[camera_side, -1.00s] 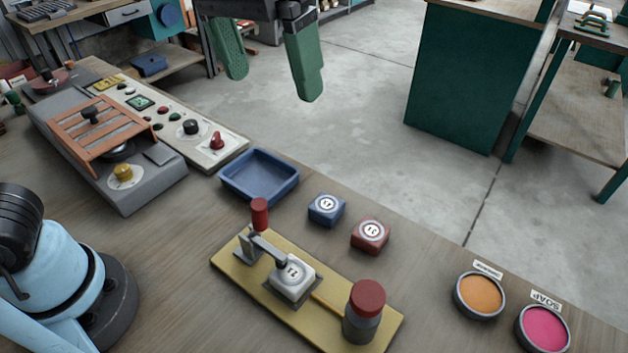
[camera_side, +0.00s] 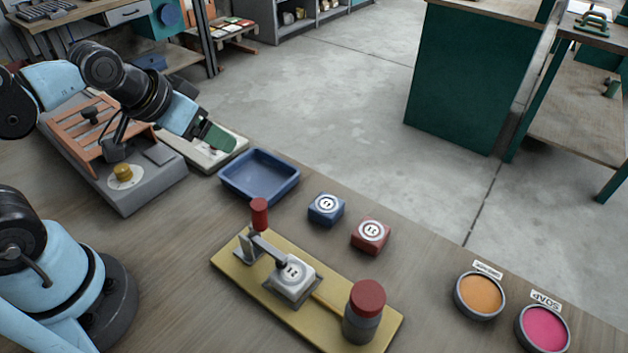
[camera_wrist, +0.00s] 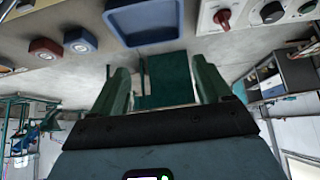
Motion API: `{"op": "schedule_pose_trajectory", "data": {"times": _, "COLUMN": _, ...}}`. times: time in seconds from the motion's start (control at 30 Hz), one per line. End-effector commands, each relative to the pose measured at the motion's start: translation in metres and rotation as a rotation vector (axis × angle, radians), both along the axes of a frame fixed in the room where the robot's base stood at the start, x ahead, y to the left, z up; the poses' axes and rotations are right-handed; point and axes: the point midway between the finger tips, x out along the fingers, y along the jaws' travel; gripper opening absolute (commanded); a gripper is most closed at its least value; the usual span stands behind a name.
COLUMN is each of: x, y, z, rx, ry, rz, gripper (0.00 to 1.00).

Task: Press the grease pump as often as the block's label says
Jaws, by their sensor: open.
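A yellow base plate (camera_side: 230,262) lies on the bench. At its right end stands a grey cylinder with a red cap (camera_side: 367,298), which looks like the grease pump. A white block (camera_side: 293,278) sits in a holder mid-plate, with a round label of small dark marks too small to read surely. A lever with a red handle (camera_side: 260,213) stands upright at the plate's left end. My gripper (camera_side: 217,139) is over the control panel, well away from the plate. The wrist view shows its green fingers (camera_wrist: 162,88) apart and empty.
A blue tray (camera_side: 259,193), a blue block (camera_side: 326,208) and a red block (camera_side: 370,234) stand behind the plate. Orange (camera_side: 480,296) and pink (camera_side: 543,328) round pots sit at right. A control panel (camera_side: 205,157) and a grey machine (camera_side: 150,190) occupy the left.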

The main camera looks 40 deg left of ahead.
Motion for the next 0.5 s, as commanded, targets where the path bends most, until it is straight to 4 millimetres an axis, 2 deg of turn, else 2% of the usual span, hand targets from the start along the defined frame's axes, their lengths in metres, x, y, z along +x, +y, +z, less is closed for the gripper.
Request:
{"op": "schedule_pose_trajectory", "data": {"times": 0.03, "x": 0.0000, "y": -0.0002, "z": 0.0001, "rx": 0.000, "ry": 0.000, "rz": 0.000, "gripper": 0.69}}
{"op": "schedule_pose_trajectory", "data": {"times": 0.07, "x": 0.0000, "y": -0.0002, "z": 0.0001, "rx": 0.000, "ry": 0.001, "rz": 0.000, "gripper": 0.65}}
{"op": "schedule_pose_trajectory", "data": {"times": 0.4, "x": 0.0000, "y": -0.0003, "z": 0.0003, "rx": -0.001, "ry": 0.001, "rz": -0.001, "gripper": 0.13}}
{"op": "schedule_pose_trajectory", "data": {"times": 0.5, "x": 0.0000, "y": -0.0003, "z": 0.0003, "rx": -0.001, "ry": 0.001, "rz": 0.000, "gripper": 0.00}}
